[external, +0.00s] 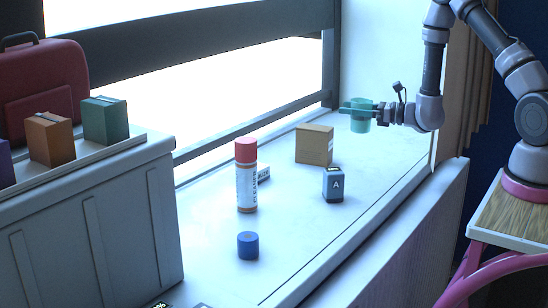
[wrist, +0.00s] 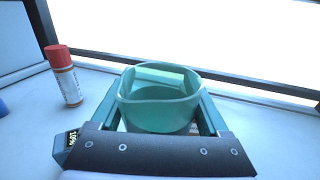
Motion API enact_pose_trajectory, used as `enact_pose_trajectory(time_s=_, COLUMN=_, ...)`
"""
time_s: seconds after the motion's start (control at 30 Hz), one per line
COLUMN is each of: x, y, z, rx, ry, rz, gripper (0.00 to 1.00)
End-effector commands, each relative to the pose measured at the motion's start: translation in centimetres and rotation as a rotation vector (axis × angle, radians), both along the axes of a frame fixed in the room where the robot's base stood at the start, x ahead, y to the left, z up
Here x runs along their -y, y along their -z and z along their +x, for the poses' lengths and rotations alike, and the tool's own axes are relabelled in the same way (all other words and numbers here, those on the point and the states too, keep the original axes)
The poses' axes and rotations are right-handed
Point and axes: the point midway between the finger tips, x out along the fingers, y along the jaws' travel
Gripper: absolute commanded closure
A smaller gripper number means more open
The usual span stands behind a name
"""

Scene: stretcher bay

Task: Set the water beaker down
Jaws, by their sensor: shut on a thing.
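The water beaker (external: 361,122) is a teal, see-through cup at the back right of the white surface in the external view. In the wrist view the beaker (wrist: 160,112) fills the middle, upright, with its open rim toward the camera. My gripper (external: 358,109) is shut on the beaker, with one finger on each side of it in the wrist view. The beaker's base is partly hidden, and I cannot tell whether it touches the surface.
A cardboard box (external: 314,145), a grey-blue block marked A (external: 333,185), a red-capped bottle (external: 246,178) and a blue cylinder (external: 248,246) stand on the white surface (external: 300,235). The bottle also shows in the wrist view (wrist: 66,80). A dark window frame (external: 255,112) runs behind.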

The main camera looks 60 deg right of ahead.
Motion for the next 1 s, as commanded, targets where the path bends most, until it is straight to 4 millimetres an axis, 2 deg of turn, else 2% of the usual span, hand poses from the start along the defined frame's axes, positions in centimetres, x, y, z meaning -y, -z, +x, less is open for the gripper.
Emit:
enact_pose_trajectory(time_s=0.27, x=-4.7, y=0.0, z=1.3, rx=0.005, ry=-0.051, rz=-0.004, gripper=0.85)
enact_pose_trajectory(time_s=0.47, x=-9.9, y=0.0, z=2.3, rx=0.009, ry=-0.105, rz=-0.006, gripper=0.85)
enact_pose_trajectory(time_s=0.57, x=-13.4, y=0.0, z=2.6, rx=0.011, ry=-0.141, rz=-0.007, gripper=0.85)
enact_pose_trajectory(time_s=0.8, x=-23.9, y=0.0, z=2.3, rx=0.012, ry=-0.245, rz=-0.008, gripper=0.85)
enact_pose_trajectory(time_s=1.0, x=-30.4, y=0.0, z=1.2, rx=0.009, ry=-0.306, rz=-0.007, gripper=0.85)
